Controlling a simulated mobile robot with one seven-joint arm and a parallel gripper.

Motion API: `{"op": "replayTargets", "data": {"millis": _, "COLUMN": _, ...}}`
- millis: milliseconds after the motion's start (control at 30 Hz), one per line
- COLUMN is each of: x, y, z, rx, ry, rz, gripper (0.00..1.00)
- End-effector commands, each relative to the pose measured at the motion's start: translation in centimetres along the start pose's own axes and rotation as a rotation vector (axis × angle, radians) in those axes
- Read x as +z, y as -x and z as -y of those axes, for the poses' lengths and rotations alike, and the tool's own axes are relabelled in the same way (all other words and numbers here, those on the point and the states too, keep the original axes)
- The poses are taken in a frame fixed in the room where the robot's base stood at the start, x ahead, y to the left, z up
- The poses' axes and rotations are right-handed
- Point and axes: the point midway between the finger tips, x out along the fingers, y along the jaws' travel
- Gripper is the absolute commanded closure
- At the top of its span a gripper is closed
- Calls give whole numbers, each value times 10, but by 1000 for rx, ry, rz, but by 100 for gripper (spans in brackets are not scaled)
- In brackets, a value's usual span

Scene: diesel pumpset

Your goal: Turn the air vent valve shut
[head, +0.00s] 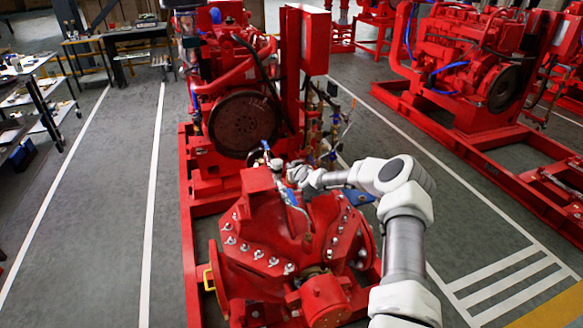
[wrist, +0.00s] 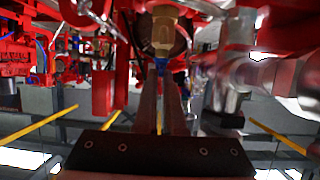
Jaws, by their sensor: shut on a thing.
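The air vent valve shows in the wrist view as a brass, hex-sided fitting (wrist: 163,32) with a small blue handle (wrist: 160,64) at its near end. My gripper (wrist: 160,74) points straight at it, its two long fingers nearly together. The fingertips are shut on the blue handle, and the fingers hide part of it. In the head view my gripper (head: 290,172) is above the top of the red pump casing (head: 258,220). The valve is too small there, and too close to my wrist, to make out clearly.
The red engine with its dark flywheel (head: 243,123) stands just behind the pump. A tall red cabinet (head: 307,45) and thin pipework (head: 328,125) rise behind my wrist. A second pumpset (head: 470,70) stands at right. The floor at left is clear up to the workbenches (head: 40,95).

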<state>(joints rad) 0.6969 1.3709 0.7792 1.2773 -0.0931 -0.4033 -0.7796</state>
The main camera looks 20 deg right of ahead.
Motion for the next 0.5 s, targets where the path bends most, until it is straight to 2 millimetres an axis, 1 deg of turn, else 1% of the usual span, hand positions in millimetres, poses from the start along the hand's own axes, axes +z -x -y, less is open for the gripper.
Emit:
{"op": "replayTargets", "data": {"millis": 267, "x": 0, "y": 0, "z": 3, "rx": 11, "ry": -4, "rz": 2, "gripper": 100}}
{"op": "replayTargets", "data": {"millis": 500, "x": -1, "y": 0, "z": 5, "rx": 91, "ry": -38, "rz": 4, "gripper": 100}}
